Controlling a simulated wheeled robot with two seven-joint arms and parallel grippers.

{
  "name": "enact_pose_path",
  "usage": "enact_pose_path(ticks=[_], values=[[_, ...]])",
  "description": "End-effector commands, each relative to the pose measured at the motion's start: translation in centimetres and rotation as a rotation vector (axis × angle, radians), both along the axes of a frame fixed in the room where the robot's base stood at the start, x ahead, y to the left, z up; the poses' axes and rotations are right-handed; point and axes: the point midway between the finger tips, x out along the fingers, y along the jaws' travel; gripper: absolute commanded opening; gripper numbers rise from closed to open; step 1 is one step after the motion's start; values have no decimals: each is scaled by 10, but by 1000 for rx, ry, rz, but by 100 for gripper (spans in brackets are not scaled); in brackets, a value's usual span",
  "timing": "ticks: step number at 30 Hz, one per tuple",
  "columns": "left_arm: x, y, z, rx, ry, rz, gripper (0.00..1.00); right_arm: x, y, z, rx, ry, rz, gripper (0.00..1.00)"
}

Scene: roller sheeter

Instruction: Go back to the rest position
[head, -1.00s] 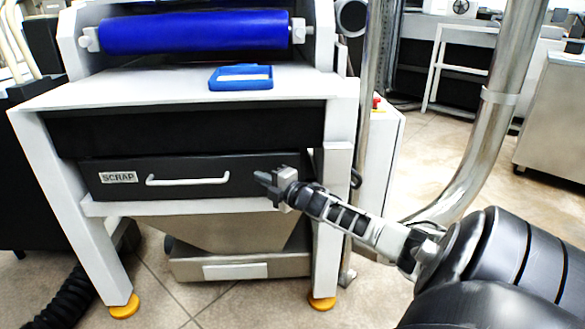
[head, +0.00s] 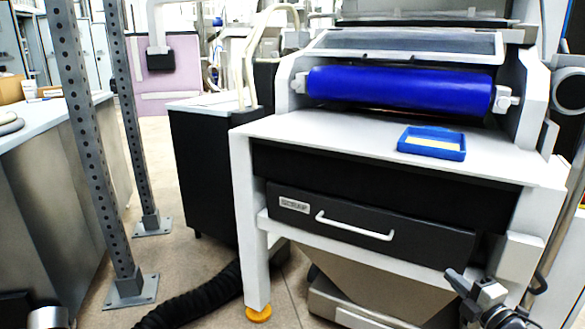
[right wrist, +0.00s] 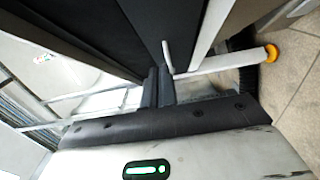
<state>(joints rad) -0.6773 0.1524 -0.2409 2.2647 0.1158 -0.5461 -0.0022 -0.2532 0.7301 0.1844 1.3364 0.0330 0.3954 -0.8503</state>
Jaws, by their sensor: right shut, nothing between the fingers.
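My right gripper (head: 462,279) is shut and empty at the lower right of the head view, in front of the right end of the black scrap drawer (head: 420,245). The drawer is closed and has a white bar handle (head: 354,226). In the right wrist view, the shut fingers (right wrist: 160,86) point toward the dark front of the machine, with the light handle close beyond their tips. I cannot tell the exact gap. My left gripper is not in view.
The sheeter has a blue roller (head: 400,89) and a white table (head: 350,141) carrying a blue tray (head: 432,143). Perforated metal posts (head: 92,150) stand on the left near a counter. A black ribbed hose (head: 195,303) lies on the floor. Open floor shows between posts and machine.

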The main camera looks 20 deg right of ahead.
Motion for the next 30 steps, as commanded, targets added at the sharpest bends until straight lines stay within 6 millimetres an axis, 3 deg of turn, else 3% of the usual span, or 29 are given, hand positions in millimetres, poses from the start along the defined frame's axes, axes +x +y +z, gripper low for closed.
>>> enact_pose_path(ticks=[2, 5, 11, 15, 18, 21, 24, 30], values=[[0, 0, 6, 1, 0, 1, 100, -3, 13, -5, 45, 21, 6, 0], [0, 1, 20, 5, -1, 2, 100, -12, 51, -18, 185, 84, 13, 0], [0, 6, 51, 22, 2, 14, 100, -59, 186, -39, 684, 304, -15, 0], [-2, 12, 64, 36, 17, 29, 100, -100, 279, -23, 1047, 453, -79, 0], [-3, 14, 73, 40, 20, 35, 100, -125, 330, -2, 1263, 538, -135, 0], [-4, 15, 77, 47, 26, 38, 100, -142, 364, 18, 1421, 600, -186, 0], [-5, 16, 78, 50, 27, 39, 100, -152, 381, 29, 1514, 634, -220, 0], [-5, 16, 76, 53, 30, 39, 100, -155, 388, 33, 1548, 647, -233, 0]])
